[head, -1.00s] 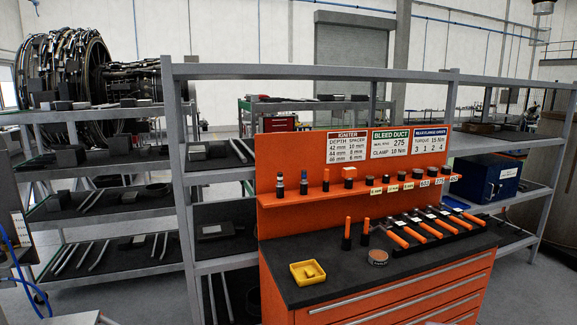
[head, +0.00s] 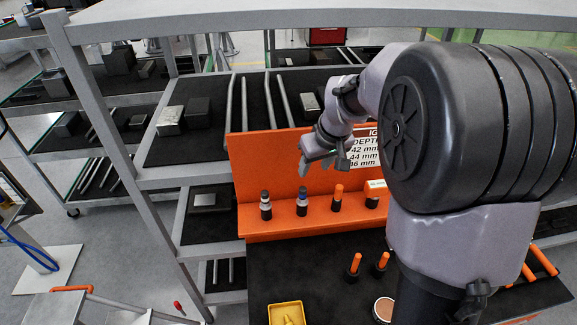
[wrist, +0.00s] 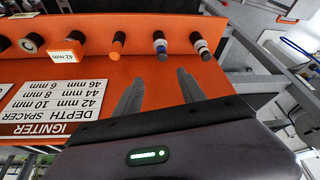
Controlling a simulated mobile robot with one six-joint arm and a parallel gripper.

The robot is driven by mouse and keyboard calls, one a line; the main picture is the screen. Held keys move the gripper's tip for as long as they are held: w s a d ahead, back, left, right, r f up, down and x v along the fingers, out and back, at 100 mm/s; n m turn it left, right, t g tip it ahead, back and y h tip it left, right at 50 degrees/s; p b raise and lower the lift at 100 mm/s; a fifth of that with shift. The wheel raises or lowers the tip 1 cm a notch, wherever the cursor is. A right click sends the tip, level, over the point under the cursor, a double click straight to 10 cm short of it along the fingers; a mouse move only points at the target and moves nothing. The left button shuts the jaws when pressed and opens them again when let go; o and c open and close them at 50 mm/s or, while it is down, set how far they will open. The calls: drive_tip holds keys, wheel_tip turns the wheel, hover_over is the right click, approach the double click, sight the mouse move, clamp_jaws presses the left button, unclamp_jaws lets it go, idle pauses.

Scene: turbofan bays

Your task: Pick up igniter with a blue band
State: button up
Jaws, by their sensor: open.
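The igniter with a blue band (head: 302,201) stands upright on the orange ledge, second from the left in the head view. In the wrist view, turned over, it appears to be the piece (wrist: 160,45) beside the orange-topped one. Another igniter (head: 265,204) with a dark top stands left of it; it also shows in the wrist view (wrist: 201,46). My gripper (head: 320,168) is open and empty, above and behind the ledge pieces by the orange back panel. In the wrist view its fingers (wrist: 158,80) point toward the blue-banded igniter, apart from it.
An orange-topped piece (head: 338,198) and a white-labelled spacer (head: 375,193) stand right of the igniters. The orange back panel (head: 262,158) rises behind the ledge. A yellow tray (head: 286,306) and two orange-topped pieces sit on the dark worktop. Grey shelving (head: 90,110) stands behind.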

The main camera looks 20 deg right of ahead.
approach(304, 191)
drive_tip(key=f, duration=0.2)
drive_tip(key=x, duration=0.7)
drive_tip(key=w+p+x, duration=0.1)
drive_tip(key=x, duration=0.2)
drive_tip(key=shift+f, duration=0.1)
drive_tip(key=shift+w+d+f, duration=0.1)
drive_tip(key=shift+w, duration=0.1)
drive_tip(key=shift+s, duration=0.25)
drive_tip(key=shift+c, duration=1)
clamp_jaws()
